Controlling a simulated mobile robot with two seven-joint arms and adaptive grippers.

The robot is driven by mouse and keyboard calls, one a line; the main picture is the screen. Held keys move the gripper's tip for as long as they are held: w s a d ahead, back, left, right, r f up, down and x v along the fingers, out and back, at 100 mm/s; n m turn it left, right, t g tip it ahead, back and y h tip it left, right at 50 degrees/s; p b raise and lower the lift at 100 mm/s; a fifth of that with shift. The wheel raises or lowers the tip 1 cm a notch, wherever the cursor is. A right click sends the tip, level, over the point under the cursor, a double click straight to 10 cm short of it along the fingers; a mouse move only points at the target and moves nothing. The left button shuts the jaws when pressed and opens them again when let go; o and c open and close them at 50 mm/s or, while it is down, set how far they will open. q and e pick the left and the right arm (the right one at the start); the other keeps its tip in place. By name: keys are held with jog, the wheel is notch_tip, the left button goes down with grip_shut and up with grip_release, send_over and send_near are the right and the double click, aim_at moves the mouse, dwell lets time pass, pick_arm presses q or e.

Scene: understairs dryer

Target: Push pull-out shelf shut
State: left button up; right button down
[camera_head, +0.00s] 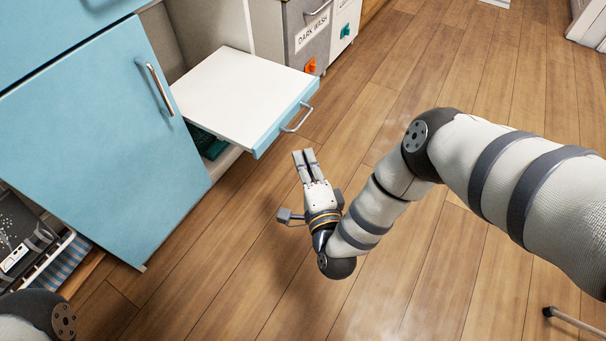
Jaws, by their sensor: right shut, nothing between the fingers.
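The pull-out shelf (236,91) is a white board with a light blue front edge and a metal handle (298,118). It stands out of the open cabinet, over the floor. My right gripper (305,153) is shut and empty, just below the shelf's front edge in the picture. Its fingers point up toward the shelf and appear apart from it. My left gripper is not in view; only a part of my left arm shows in the lower left corner.
A light blue cabinet door (100,140) with a metal handle is left of the shelf. Laundry bins (307,33) stand behind it, one marked "DARK WASH". The wooden floor (400,85) is mostly clear on the right.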

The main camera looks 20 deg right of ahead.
aim_at(280, 125)
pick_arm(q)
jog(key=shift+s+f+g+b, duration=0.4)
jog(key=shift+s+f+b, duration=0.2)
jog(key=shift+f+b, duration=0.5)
pick_arm(e)
jog(key=shift+w+a, duration=0.35)
jog(key=shift+w, duration=0.8)
jog(key=shift+w+a, duration=0.3)
jog(key=shift+w, duration=0.9)
jog(key=shift+w+a, duration=0.35)
jog(key=shift+w, duration=0.8)
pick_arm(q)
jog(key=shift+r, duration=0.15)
